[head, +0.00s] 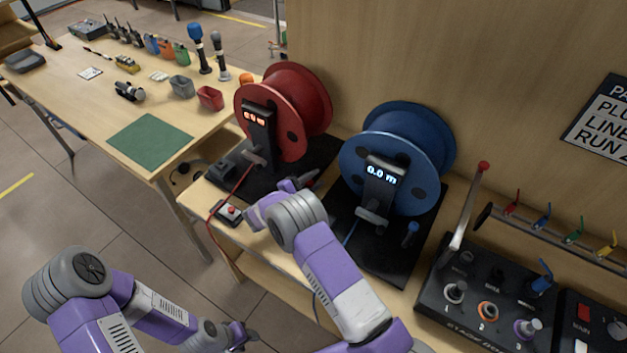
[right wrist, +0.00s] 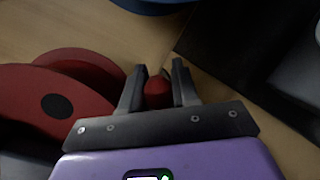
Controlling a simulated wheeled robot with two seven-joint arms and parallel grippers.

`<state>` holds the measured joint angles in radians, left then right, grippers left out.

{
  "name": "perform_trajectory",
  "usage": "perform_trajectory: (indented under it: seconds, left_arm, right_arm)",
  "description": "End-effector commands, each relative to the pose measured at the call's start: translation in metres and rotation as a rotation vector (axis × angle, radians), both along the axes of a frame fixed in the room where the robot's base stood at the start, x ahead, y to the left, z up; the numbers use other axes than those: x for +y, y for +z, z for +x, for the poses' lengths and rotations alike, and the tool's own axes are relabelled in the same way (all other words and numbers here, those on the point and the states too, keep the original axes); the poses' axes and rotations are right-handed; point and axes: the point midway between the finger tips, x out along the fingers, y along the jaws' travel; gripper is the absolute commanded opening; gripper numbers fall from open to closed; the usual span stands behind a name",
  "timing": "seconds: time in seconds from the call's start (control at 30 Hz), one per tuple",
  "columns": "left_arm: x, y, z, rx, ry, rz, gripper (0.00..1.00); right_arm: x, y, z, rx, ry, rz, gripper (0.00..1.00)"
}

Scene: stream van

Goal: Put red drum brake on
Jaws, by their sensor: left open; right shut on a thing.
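The red drum (head: 312,95) stands upright on a black base plate at the bench's back, with a display post (head: 258,135) in front. My right gripper (head: 303,183) is at the drum's front right, shut on a small red knob (right wrist: 157,90), seen between the fingertips in the right wrist view. The knob appears to be the red drum's brake handle; its lower part is hidden. The red drum also shows at the left of the right wrist view (right wrist: 30,110). My left gripper (head: 248,336) is low at the bottom, open and empty, away from the bench.
A blue drum (head: 385,135) stands close on the right, with a blue handle (head: 411,232) on its base. A small box with a red button (head: 229,212) lies at the bench's front edge. A stage box (head: 480,300) is at right; a table (head: 90,110) with tools is at left.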

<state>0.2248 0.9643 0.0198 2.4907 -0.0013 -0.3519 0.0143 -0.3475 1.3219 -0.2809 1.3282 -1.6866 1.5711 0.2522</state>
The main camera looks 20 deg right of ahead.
Motion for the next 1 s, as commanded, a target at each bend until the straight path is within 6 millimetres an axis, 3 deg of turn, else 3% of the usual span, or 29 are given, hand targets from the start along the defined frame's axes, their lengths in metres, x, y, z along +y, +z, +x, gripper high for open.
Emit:
perform_trajectory:
  seconds: [0.47,1.0]
  left_arm:
    - [0.000,-0.003,0.000,0.000,0.000,0.000,0.45]
    - [0.000,-0.024,0.000,0.000,0.000,0.000,0.45]
  right_arm:
    - [0.002,0.002,0.002,0.027,0.001,-0.022,0.00]
    - [0.020,0.025,0.024,0.307,0.001,-0.245,0.00]
